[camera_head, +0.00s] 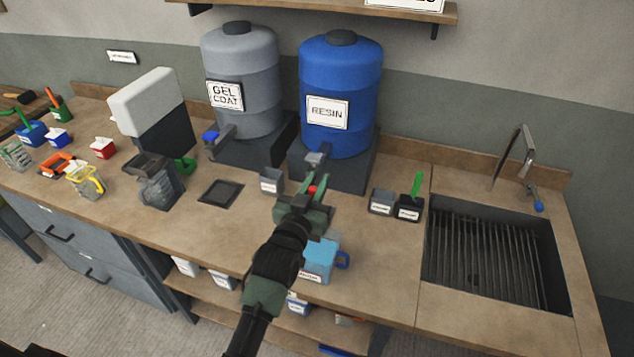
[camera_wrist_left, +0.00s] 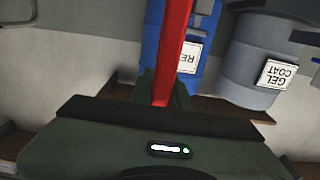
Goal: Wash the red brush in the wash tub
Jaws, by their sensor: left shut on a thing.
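My left gripper (camera_head: 303,200) is over the middle of the counter, shut on the red brush. Only a small red tip of the brush (camera_head: 312,189) shows in the head view. In the left wrist view its red handle (camera_wrist_left: 174,50) stands up between the fingers; its bristles are not visible. A light blue container with a dark blue handle (camera_head: 321,262) stands on the counter just beyond my left forearm, partly hidden by it. Its label is unreadable, so I cannot tell whether it is the wash tub. My right gripper is not in view.
A grey gel coat drum (camera_head: 243,60) and a blue resin drum (camera_head: 340,75) stand at the back. Two small dark cups (camera_head: 381,202) (camera_head: 409,208), one holding a green tool, are left of the sink (camera_head: 490,255). Several coloured containers crowd the left. The counter's front right is clear.

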